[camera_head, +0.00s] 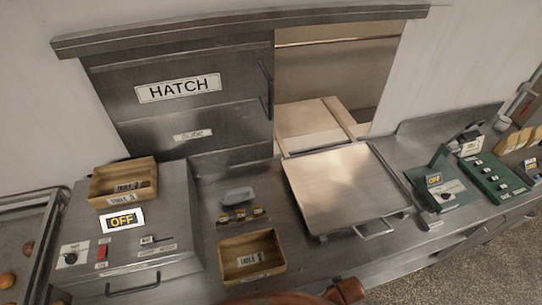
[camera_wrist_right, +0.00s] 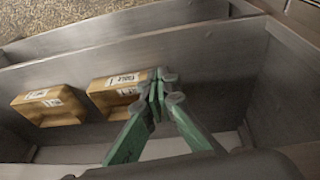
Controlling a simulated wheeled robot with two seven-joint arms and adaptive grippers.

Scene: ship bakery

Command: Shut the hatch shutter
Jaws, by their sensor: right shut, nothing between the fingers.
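The hatch shutter (camera_head: 190,95) is a grey metal sliding panel with a HATCH label, in the head view. It covers the left part of the wall opening. A dark upright handle (camera_head: 266,92) is at its right edge. The right part of the opening (camera_head: 335,75) is uncovered and shows a beige space behind. My right gripper (camera_wrist_right: 160,86) shows in the right wrist view, with green fingers together and nothing between them. It is not seen near the shutter in the head view. My left gripper is in neither view.
A metal tray (camera_head: 340,185) sits before the open part, with a pale board (camera_head: 310,118) behind it. Wooden boxes (camera_head: 253,257) and a switch unit (camera_head: 130,235) stand left. A green device (camera_head: 490,175) is right. The wrist view shows two labelled boxes (camera_wrist_right: 120,90) in a grey trough.

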